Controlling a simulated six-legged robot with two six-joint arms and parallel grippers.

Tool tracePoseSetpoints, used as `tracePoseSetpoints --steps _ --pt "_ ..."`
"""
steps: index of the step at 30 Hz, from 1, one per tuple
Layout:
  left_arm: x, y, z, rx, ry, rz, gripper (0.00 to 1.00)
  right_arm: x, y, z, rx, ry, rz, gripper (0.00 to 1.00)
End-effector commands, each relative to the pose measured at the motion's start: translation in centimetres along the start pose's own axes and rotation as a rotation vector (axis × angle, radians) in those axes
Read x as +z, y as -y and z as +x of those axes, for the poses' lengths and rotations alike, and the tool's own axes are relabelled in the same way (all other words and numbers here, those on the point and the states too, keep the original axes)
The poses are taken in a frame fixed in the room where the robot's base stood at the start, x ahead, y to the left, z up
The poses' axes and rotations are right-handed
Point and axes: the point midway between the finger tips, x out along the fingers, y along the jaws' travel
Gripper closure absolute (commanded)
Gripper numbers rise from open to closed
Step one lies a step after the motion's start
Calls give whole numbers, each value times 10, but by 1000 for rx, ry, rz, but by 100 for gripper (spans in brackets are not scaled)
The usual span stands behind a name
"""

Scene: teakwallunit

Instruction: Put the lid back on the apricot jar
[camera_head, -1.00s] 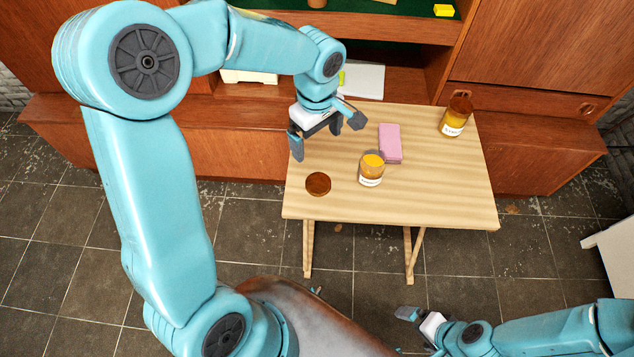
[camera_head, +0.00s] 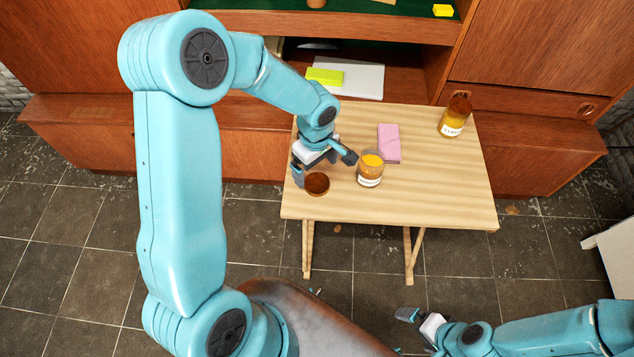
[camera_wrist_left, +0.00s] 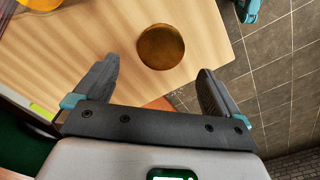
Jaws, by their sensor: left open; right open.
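The open apricot jar (camera_head: 370,169), glass with orange contents and a white label, stands upright on the small wooden table (camera_head: 440,192). A brown round lid (camera_head: 317,184) lies flat on the table to the left of the jar. My left gripper (camera_head: 325,168) is open and empty, just behind the lid in the head view. In the left wrist view the lid (camera_wrist_left: 161,47) lies ahead of and between the open fingers (camera_wrist_left: 158,85), not gripped. Part of the jar (camera_wrist_left: 38,3) shows at the top left there. My right gripper (camera_head: 419,317) is open and empty, low in front of the table.
A second jar (camera_head: 454,116) with a brown lid stands at the table's back right. A pink cloth-like block (camera_head: 389,143) lies behind the open jar. A wooden wall unit (camera_head: 530,50) stands behind the table. The table's front right is clear.

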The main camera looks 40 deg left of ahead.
Motion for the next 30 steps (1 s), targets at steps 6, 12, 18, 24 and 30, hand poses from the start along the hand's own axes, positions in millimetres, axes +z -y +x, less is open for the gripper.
tracePoseSetpoints --steps 6,12,18,24,30 --pt "6 3 30 -8 3 2 2 0 2 -5 0 0 0 0" --pt "6 2 50 -2 2 1 2 0 2 -4 0 0 0 0" --pt "6 1 52 -1 2 0 2 0 2 -4 0 0 0 0" --pt "5 1 51 -1 1 0 19 0 2 -4 0 0 0 0" --pt "5 2 51 -1 1 0 62 0 2 -4 0 0 0 0"
